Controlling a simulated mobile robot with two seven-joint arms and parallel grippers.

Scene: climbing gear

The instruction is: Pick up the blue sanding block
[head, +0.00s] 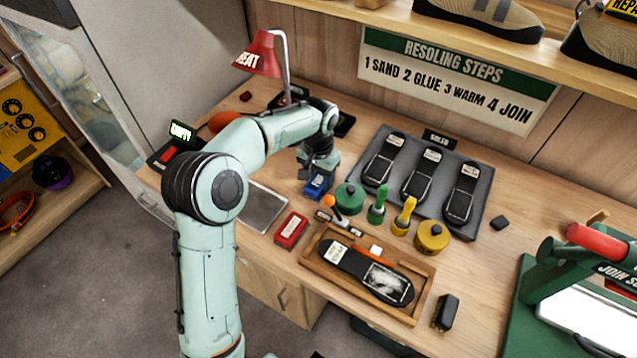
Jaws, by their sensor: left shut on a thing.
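The blue sanding block (317,187) is a small blue piece with a pale label, near the middle of the workbench, left of the green tin. My left arm comes in from the left and reaches over the bench. My left gripper (319,174) points down and is shut on the blue block from above. Whether the block touches the bench or hangs just above it I cannot tell. The gripper hides part of the block. My right gripper is not in view.
A red block (291,230) lies in front, beside a wooden tray (423,297) holding a sole. A grey mat (484,184) with soles lies behind right. A red lamp (262,55) stands behind.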

